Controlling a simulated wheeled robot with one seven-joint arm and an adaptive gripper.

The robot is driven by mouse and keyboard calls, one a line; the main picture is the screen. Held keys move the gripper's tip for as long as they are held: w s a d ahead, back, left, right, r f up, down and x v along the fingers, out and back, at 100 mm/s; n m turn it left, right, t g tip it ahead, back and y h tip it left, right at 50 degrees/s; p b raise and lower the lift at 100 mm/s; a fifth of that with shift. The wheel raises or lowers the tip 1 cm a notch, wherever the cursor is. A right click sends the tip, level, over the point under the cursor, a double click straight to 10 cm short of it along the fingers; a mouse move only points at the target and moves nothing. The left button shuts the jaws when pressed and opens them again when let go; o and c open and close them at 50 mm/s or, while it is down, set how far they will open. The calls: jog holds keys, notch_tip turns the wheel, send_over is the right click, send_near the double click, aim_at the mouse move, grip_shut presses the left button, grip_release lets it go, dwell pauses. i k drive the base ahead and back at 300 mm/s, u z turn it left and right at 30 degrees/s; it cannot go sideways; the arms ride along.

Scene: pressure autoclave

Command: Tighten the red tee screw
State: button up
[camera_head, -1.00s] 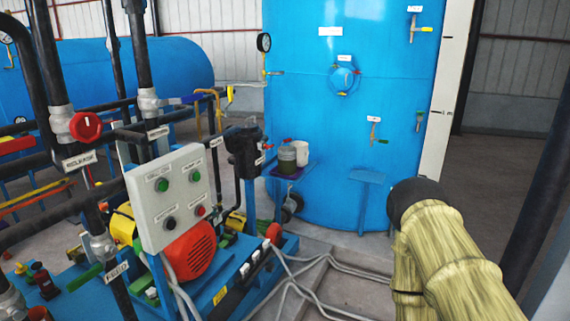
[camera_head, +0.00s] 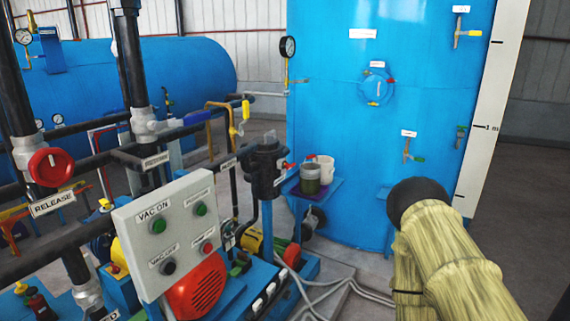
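I cannot tell for sure which part is the red tee screw. A small red piece (camera_head: 391,80) sits at the right edge of the round blue hatch (camera_head: 375,88) on the upright blue tank (camera_head: 335,140). Another small red handle (camera_head: 287,165) sticks out beside the black filter housing (camera_head: 265,165). Both are too small to make out their shape. My arm, in a yellow sleeve with a dark rounded joint, fills the lower right. No fingers of my gripper show.
A grey control box (camera_head: 170,235) with green, red and black buttons stands in front at left, beside black pipes and a red RELEASE knob (camera_head: 51,167). A jar (camera_head: 310,180) stands on a small blue shelf. Cables cross the floor. Open floor lies right of the tank.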

aim_at(287, 166)
jog(key=k, duration=1.3)
jog(key=z, duration=0.65)
jog(key=i, duration=1.4)
jog(key=u, duration=0.85)
jog(key=i, duration=0.55)
jog(key=u, duration=0.55)
